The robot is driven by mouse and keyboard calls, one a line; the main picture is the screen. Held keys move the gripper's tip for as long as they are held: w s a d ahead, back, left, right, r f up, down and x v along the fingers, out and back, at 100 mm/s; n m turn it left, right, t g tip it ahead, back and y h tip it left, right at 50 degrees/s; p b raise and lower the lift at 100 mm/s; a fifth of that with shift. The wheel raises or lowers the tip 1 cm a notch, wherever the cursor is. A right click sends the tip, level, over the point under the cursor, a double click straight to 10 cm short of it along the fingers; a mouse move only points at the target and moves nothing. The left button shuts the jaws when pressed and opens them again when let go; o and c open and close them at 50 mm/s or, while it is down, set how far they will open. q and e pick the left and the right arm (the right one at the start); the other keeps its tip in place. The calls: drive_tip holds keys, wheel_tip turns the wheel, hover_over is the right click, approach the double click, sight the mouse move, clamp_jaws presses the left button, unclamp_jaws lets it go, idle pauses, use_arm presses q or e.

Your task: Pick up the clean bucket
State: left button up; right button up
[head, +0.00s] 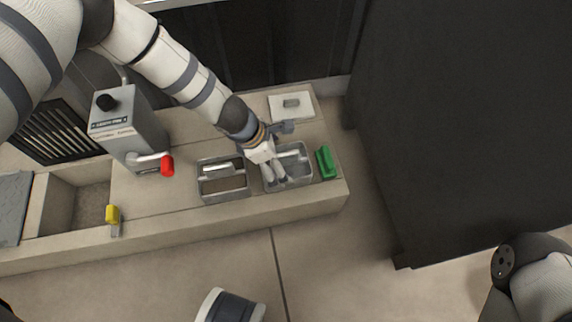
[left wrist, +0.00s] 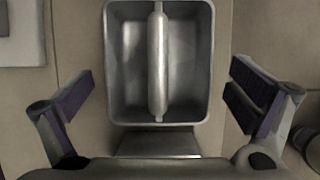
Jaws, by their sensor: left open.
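The clean bucket (head: 301,181) is a grey metal rectangular pail with a bar handle across its top. It stands on the ledge and looks empty inside. In the left wrist view the bucket (left wrist: 118,75) is upright, with the handle (left wrist: 158,60) running down the middle of the picture. My left gripper (head: 272,172) is over this bucket and hides part of it in the head view. In the left wrist view the gripper (left wrist: 162,88) is open, with one finger on each side of the bucket and handle. My right gripper is not in view.
A second bucket (head: 223,185) with brown contents stands just left. A green block (head: 326,162) lies right, a white plate (head: 291,106) behind. Farther left are a grey box (head: 128,128) with a red-handled lever (head: 167,165) and a yellow-topped handle (head: 112,214). A dark cabinet (head: 450,120) stands right.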

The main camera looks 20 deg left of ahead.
sight(285, 164)
use_arm(q)
drive_tip(key=b+x, duration=0.1)
drive_tip(key=x, duration=0.3)
drive_tip(key=shift+a+b, duration=0.15)
drive_tip(key=shift+b, duration=0.15)
drive_tip(key=shift+r, duration=0.15)
drive_tip(key=c, duration=1.2)
